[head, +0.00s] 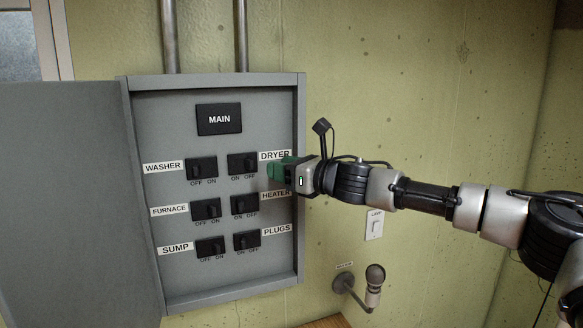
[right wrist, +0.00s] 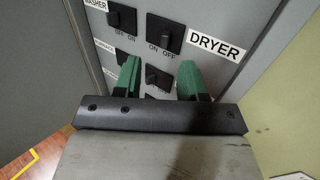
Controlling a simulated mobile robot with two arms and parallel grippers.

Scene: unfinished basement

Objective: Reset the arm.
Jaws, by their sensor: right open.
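My right gripper (head: 272,170) reaches in from the right to the open grey breaker panel (head: 216,290). It is in front of the panel's right column, by the DRYER and HEATER labels. In the right wrist view its green fingers (right wrist: 160,80) are apart, with nothing held between them. The dryer switch (right wrist: 164,34) is beyond the fingertips, and another black switch (right wrist: 157,77) shows between the fingers. In the head view the dryer switch (head: 242,164) is left of the gripper, and the heater switch (head: 245,205) is below left. My left gripper is out of view.
The panel door (head: 70,200) stands open at the left. A lamp switch (head: 374,226) and a wall fixture with a round head (head: 375,275) are on the wall below my right arm. Two pipes rise above the panel. The wall right of the panel is otherwise largely bare.

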